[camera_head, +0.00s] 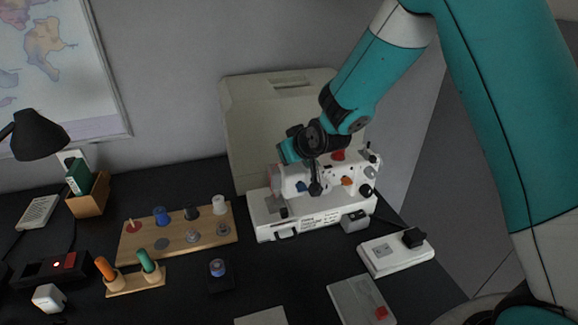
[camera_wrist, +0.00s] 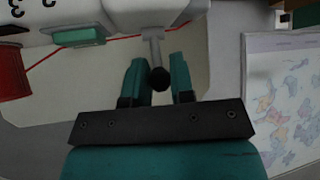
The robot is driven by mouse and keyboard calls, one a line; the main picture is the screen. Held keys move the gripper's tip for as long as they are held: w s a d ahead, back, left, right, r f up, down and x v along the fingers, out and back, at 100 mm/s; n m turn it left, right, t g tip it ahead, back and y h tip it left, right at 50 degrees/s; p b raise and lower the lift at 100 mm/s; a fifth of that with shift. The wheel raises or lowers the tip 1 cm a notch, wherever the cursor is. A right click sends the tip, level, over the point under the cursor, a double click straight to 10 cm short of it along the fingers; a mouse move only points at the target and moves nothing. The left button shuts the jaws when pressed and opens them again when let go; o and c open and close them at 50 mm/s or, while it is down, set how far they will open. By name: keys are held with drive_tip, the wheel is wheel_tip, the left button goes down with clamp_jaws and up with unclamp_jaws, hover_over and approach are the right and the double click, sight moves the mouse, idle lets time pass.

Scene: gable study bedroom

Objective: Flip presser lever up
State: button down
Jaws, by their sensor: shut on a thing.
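The white sewing machine (camera_head: 322,212) stands on the dark desk in the head view, and part of its white body fills the top of the wrist view. The presser lever (camera_wrist: 154,42) is a thin grey rod with a dark round knob (camera_wrist: 160,79), seen in the wrist view. My gripper (camera_wrist: 156,70) has its two teal fingers on either side of the lever at its knob end, shut on it. In the head view my wrist and hand are at the machine's left end. The fingertips and lever cannot be made out there.
A beige case panel (camera_head: 255,125) stands behind the machine. A wooden spool board (camera_head: 180,250) lies to its left. A white foot pedal (camera_head: 396,256) and a grey plate with a red knob (camera_head: 352,296) lie at front right. A desk lamp (camera_head: 37,135) stands far left.

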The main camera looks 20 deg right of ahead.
drive_tip(key=shift+s+f+t+b, duration=0.15)
drive_tip(key=shift+t+b, duration=0.35)
drive_tip(key=shift+b, duration=0.25)
drive_tip(key=c, duration=1)
unclamp_jaws()
drive_tip(key=shift+s, duration=0.1)
drive_tip(key=b+v, duration=0.1)
drive_tip(key=v, duration=1.6)
drive_tip(key=shift+d, duration=0.15)
drive_tip(key=shift+s, duration=0.1)
